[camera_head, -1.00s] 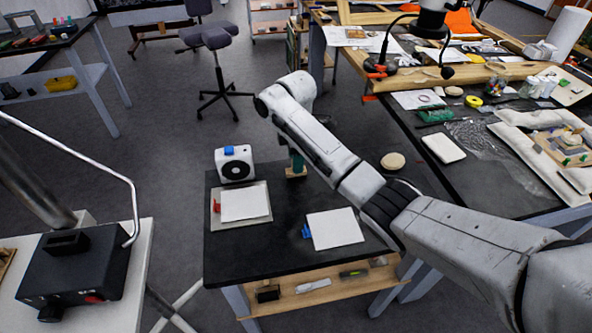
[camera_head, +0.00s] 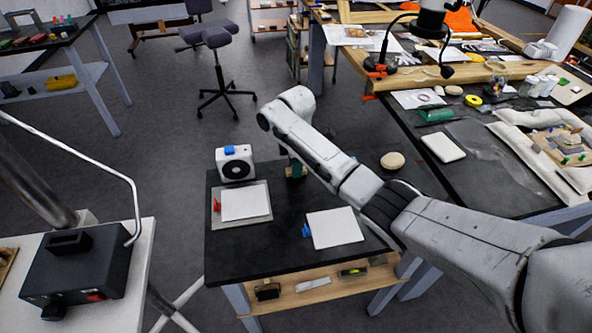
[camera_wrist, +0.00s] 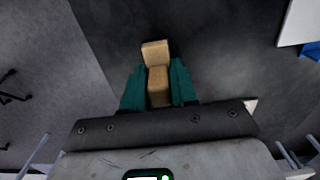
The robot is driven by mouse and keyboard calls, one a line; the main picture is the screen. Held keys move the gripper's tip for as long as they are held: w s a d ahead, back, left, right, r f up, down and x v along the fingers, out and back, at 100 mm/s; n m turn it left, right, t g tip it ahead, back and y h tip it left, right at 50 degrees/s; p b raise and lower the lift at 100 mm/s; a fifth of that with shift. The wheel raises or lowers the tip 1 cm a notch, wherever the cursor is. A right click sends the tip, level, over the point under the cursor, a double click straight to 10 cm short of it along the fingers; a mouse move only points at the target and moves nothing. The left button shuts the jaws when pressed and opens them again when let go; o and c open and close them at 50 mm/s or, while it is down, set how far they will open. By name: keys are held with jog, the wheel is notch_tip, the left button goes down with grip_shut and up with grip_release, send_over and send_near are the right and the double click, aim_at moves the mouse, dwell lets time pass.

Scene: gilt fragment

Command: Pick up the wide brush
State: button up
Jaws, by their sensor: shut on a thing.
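The wide brush (camera_wrist: 155,52) shows in the wrist view as a tan, wood-coloured block with a narrower part running back between the fingers. My gripper (camera_wrist: 158,82) has teal fingers, one on each side of that part, shut on it. In the head view my gripper (camera_head: 294,168) is at the back edge of the black table (camera_head: 260,262), partly behind my arm. Only a little of the brush shows there, and I cannot tell whether it still touches the tabletop.
A white box with a round black opening (camera_head: 235,163) stands left of my gripper. Two white sheets lie nearer, one on a grey board (camera_head: 245,205) with a red item, one (camera_head: 335,228) beside a blue item. A cluttered bench (camera_head: 470,190) stands to the right.

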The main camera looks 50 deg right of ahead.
grip_shut()
jog(key=shift+r, duration=0.15)
jog(key=shift+r, duration=0.6)
jog(key=s+a+r+p, duration=0.6)
jog(key=s+r, duration=0.5)
jog(key=s, duration=0.1)
jog(key=shift+s+a+r, duration=0.15)
jog(key=shift+a+r, duration=0.1)
jog(key=shift+a, duration=0.1)
